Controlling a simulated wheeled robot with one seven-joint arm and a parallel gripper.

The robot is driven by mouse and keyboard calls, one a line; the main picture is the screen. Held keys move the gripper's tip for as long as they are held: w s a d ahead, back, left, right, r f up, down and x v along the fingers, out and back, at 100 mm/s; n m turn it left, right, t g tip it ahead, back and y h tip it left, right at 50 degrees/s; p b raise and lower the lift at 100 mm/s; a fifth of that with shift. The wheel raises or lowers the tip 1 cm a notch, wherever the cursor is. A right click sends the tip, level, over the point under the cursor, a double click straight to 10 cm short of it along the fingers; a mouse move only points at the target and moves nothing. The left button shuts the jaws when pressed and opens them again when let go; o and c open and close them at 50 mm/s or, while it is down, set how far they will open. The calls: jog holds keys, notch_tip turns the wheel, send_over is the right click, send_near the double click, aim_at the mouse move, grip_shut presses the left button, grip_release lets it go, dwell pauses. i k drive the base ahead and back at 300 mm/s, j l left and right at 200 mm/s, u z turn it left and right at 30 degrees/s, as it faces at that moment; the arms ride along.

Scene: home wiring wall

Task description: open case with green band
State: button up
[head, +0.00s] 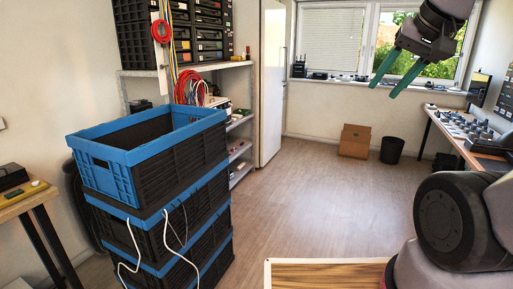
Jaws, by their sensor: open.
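My gripper (384,91) is at the upper right, in front of the window, high above the floor. Its two green fingers are apart and point down and to the left, with nothing between them. I cannot make out a case with a green band in this view.
Stacked black crates with blue rims (105,156) stand at the left; white cables hang over them. Behind them is a shelf unit (238,122) with drawers and coiled cables. A cardboard box (355,140) and black bin (392,150) stand by the far wall. The middle floor is clear.

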aim_at(201, 45)
jog(key=i+l+z, duration=0.2)
jog(key=i, duration=0.5)
jog(key=i+j+z, duration=0.2)
jog(key=i, duration=0.5)
jog(key=i+z, duration=0.2)
jog(key=i, duration=0.5)
jog(key=i+j+u, duration=0.15)
jog(key=i+u, duration=0.25)
jog(key=i, duration=0.25)
jog(key=i+l+u, duration=0.1)
jog(key=i+u, duration=0.3)
jog(key=i, duration=0.25)
jog(key=i+l+u, duration=0.4)
jog(key=i, duration=0.25)
jog(key=i+j+u, duration=0.25)
jog(key=i, duration=0.35)
jog(key=i+l+u, duration=0.1)
jog(key=i+u, duration=0.15)
jog(key=i, duration=0.35)
